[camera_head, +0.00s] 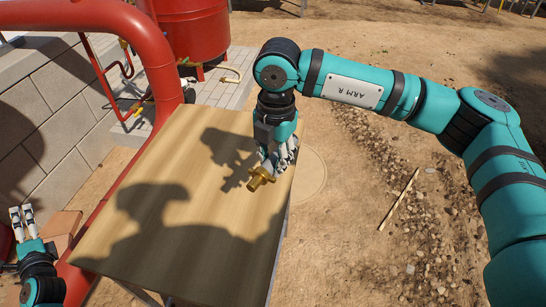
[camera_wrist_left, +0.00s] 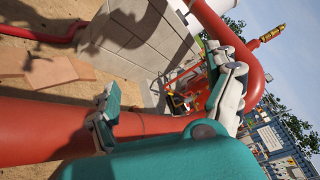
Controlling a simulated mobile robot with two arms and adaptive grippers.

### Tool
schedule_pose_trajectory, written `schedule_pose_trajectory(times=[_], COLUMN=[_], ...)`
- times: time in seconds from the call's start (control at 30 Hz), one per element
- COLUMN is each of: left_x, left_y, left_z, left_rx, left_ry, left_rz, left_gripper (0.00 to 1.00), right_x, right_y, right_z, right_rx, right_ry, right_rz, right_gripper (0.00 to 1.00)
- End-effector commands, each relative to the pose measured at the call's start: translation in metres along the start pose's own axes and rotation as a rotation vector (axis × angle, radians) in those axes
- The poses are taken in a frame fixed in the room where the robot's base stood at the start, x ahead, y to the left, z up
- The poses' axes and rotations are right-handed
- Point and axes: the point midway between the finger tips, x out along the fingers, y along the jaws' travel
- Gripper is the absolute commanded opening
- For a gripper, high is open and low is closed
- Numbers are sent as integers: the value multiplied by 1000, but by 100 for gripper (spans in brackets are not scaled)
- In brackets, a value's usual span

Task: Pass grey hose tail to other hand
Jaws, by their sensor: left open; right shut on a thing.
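My right gripper (camera_head: 273,163) is above the far right part of the wooden table top (camera_head: 195,250). It is shut on a brass-coloured fitting (camera_head: 261,179), which sticks out below the fingers. The fitting looks golden rather than grey, and the fingers hide part of it. My left gripper (camera_head: 22,213) is open and empty, low at the far left, beyond the table's left edge and well apart from the fitting. In the left wrist view its two fingers (camera_wrist_left: 174,88) are spread wide with nothing between them.
A thick red pipe (camera_head: 157,70) runs down along the table's left side, between my left gripper and the table. A grey block wall (camera_head: 50,110) stands behind. A red tank (camera_head: 195,30) is at the back. The table top looks bare, with shadows across it.

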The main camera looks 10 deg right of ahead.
Motion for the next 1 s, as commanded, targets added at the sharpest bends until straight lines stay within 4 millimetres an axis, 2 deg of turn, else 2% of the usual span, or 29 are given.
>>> schedule_pose_trajectory(times=[0.03,0.17,0.3,0.47,0.7,0.87,1.0], left_x=[-6,-23,-46,-81,-157,-221,-283], left_y=[30,98,160,219,304,355,396], left_z=[6,-2,-40,-94,-161,-195,-214], left_rx=[-15,-101,-237,-396,-610,-731,-821], left_ry=[-8,8,67,131,171,155,109], left_rz=[48,161,289,444,704,887,1050], left_gripper=[88,88,88,88,88,88,88], right_x=[-1,-1,-1,-1,-1,-1,-1], right_y=[0,0,0,0,0,0,0], right_z=[0,0,0,0,0,0,0], right_rx=[0,0,0,0,0,0,0], right_ry=[0,0,0,0,0,0,0], right_rz=[1,1,1,1,1,1,1], right_gripper=[0,0,0,0,0,0,0])
